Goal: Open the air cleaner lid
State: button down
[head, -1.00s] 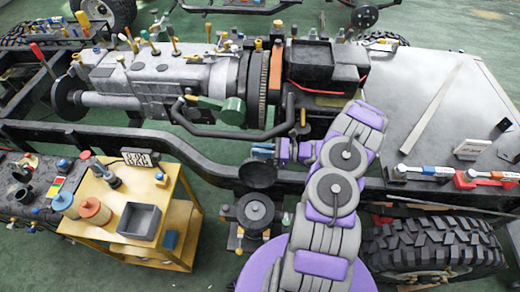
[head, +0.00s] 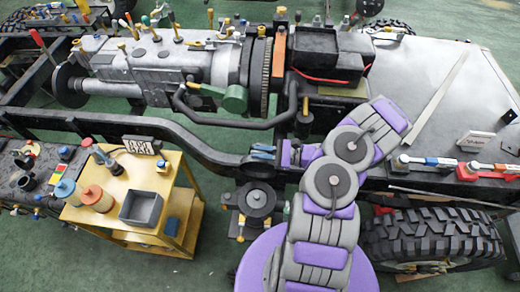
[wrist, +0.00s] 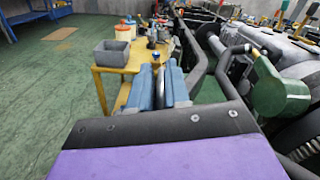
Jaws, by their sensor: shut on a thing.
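The air cleaner (head: 256,199) is a dark round unit with a lighter centre, beside the frame rail in the head view. My gripper (head: 262,152) is just above it in the picture, at the rail, with blue fingers close together. In the wrist view my gripper (wrist: 161,88) shows both blue fingers with a narrow gap and a thin piece between them. The dark lid at the fingers blends into the black rail in the head view, so its tilt is hard to tell.
A yellow cart (head: 172,195) with a grey bin (head: 141,208) and orange-lidded jars stands left of the air cleaner. The black frame rail (head: 190,142) runs behind it. A big tyre (head: 430,238) is at the right. Green floor is open between cart and air cleaner.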

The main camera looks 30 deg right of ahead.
jog(key=c, duration=1.2)
grip_release()
jog(key=shift+d, duration=0.1)
jog(key=shift+s+d, duration=0.1)
jog(key=p+v, duration=0.2)
jog(key=v, duration=1.5)
jog(key=shift+d+f, duration=0.1)
jog(key=shift+d, duration=0.05)
